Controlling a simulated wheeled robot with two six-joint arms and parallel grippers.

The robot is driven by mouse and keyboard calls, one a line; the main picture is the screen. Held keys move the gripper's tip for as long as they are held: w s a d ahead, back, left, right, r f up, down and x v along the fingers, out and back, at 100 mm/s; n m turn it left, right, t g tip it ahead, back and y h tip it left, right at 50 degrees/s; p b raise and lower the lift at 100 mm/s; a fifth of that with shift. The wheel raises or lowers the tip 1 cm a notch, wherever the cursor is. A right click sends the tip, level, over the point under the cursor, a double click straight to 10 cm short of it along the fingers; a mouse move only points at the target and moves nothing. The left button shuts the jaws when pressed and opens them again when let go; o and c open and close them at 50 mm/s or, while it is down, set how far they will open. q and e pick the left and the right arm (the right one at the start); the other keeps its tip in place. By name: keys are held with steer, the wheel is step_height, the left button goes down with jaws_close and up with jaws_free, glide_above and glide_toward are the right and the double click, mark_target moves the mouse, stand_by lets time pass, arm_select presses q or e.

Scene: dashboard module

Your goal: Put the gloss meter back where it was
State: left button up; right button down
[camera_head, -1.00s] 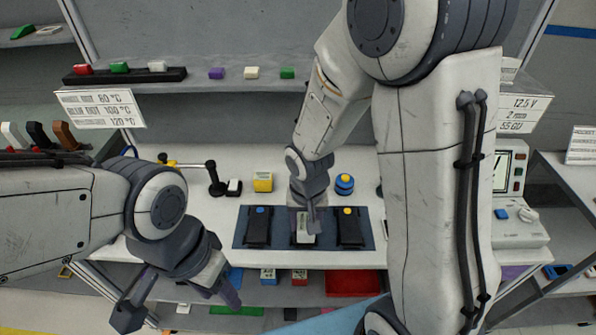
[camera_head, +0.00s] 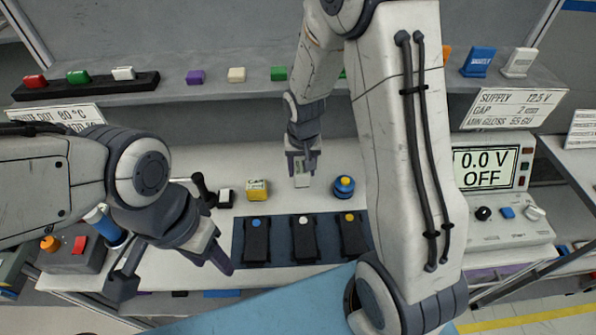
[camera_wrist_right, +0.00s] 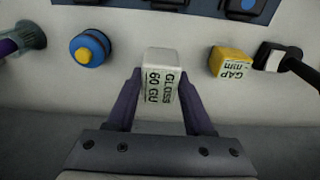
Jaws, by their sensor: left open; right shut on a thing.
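The gloss meter (camera_wrist_right: 161,88) is a small white block labelled "GLOSS 60 GU" in the right wrist view. My right gripper (camera_wrist_right: 160,105) is shut on it. In the head view the right gripper (camera_head: 301,176) holds the gloss meter (camera_head: 302,181) over the bench, between the yellow gap gauge (camera_head: 257,190) and the blue round pot with a yellow top (camera_head: 344,187). I cannot tell whether the meter touches the bench. My left gripper (camera_head: 175,275) is open and empty at the lower left, in front of the bench.
A blue mat (camera_head: 280,255) holds three black modules with blue, white and yellow buttons. A shelf (camera_head: 220,82) with coloured blocks runs behind. A supply unit (camera_head: 500,190) reading "0.0 V OFF" stands right. A black-handled tool (camera_wrist_right: 300,68) lies beside the gap gauge.

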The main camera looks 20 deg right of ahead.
mark_target(301, 175)
steer(key=shift+w+d+f+b, duration=0.15)
steer(key=shift+f+b, duration=0.4)
steer(key=shift+f, duration=0.05)
steer(key=shift+w+d+f+b, duration=0.1)
steer(key=shift+f+b, duration=0.45)
steer(key=shift+f, duration=0.05)
steer(key=shift+s+a+f, duration=0.1)
steer(key=shift+f, duration=0.15)
steer(key=shift+w+a+f+b, duration=0.15)
steer(key=shift+w+f+b, duration=0.1)
steer(key=shift+f+b, duration=0.15)
step_height(301, 175, down, 3)
steer(key=b, duration=0.3)
steer(key=shift+s+f, duration=0.1)
steer(key=shift+f, duration=0.2)
steer(key=shift+w, duration=0.25)
steer(key=shift+s+r, duration=0.15)
steer(key=shift+f, duration=0.2)
steer(key=shift+c, duration=1.4)
jaws_free()
